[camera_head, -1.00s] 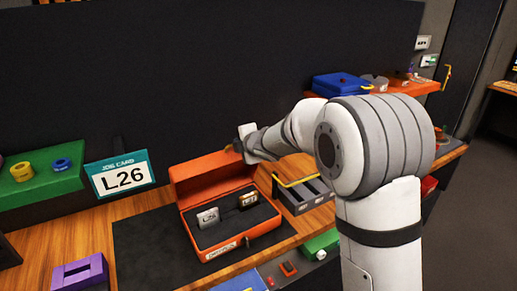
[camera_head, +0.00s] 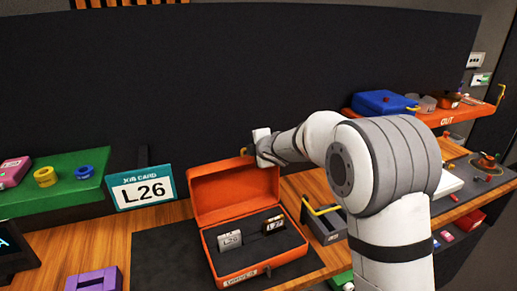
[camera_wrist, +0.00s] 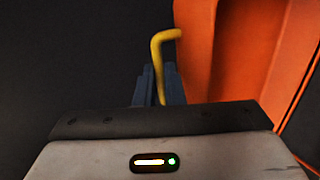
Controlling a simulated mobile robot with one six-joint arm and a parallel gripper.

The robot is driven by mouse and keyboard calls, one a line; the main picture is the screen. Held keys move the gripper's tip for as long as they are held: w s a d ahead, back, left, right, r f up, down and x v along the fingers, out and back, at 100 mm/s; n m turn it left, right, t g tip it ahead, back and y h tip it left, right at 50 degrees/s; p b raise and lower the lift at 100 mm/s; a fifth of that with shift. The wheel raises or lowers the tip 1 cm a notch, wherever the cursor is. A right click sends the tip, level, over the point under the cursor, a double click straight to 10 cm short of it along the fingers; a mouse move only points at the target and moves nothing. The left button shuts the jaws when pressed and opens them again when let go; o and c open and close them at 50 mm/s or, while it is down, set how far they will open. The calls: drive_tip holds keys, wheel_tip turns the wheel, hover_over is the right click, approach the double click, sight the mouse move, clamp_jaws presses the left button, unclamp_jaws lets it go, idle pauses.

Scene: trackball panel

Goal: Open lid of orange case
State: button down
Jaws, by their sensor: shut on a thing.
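The orange case (camera_head: 262,270) sits on a dark mat with its lid (camera_head: 235,195) raised, standing roughly upright at the back. Inside are two small labelled blocks: a light grey one (camera_head: 229,240) marked L26 and a dark one (camera_head: 273,224) whose label is hard to read. My gripper (camera_head: 250,153) is at the lid's top right edge. In the wrist view my gripper (camera_wrist: 160,88) is shut on a bent yellow handle (camera_wrist: 158,50), beside the orange lid (camera_wrist: 225,50). The arm hides none of the case's inside.
A teal card (camera_head: 142,190) reading L26 stands left of the case. A grey tray (camera_head: 326,227) with a yellow handle is close on the right. A green shelf (camera_head: 75,180) is at left, a purple block (camera_head: 95,281) at front left. A dark wall rises behind.

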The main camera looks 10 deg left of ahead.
drive_tip(key=shift+w+r, duration=0.1)
drive_tip(key=shift+r, duration=0.25)
drive_tip(key=c, duration=1.6)
unclamp_jaws()
drive_tip(key=shift+d, duration=0.1)
drive_tip(key=shift+o, duration=0.2)
drive_tip(key=shift+f, duration=0.1)
drive_tip(key=v, duration=0.8)
